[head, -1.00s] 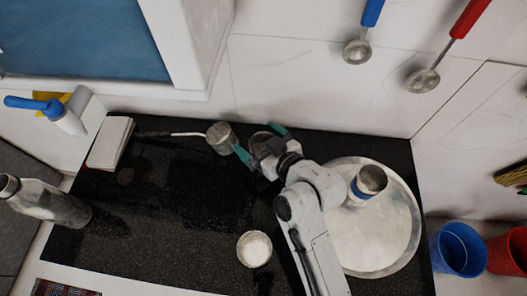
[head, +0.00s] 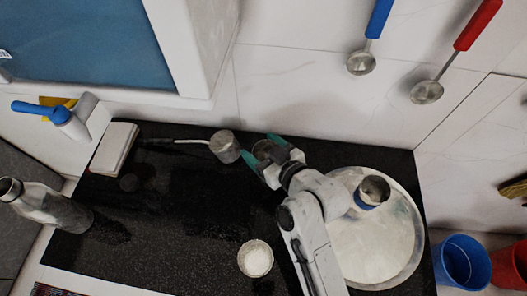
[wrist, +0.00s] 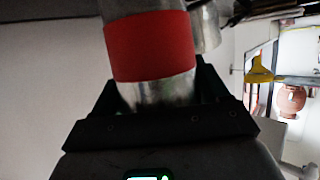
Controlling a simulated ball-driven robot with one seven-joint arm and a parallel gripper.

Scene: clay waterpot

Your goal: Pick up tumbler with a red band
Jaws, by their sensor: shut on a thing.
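The tumbler with a red band (wrist: 150,47) fills the upper middle of the wrist view, metal showing below the band. It sits between my fingers, which press on its sides. In the head view only its dark round mouth (head: 263,150) shows, near the back edge of the black counter; the band is hidden there. My gripper (head: 261,153) is shut on it, with teal fingertips on either side. I cannot tell whether the tumbler is clear of the counter.
A blue-banded tumbler (head: 372,191) stands on a round steel tray (head: 375,255) at right. A small white-filled bowl (head: 255,258) is in front, a steel bottle (head: 45,205) far left. The wall is close behind.

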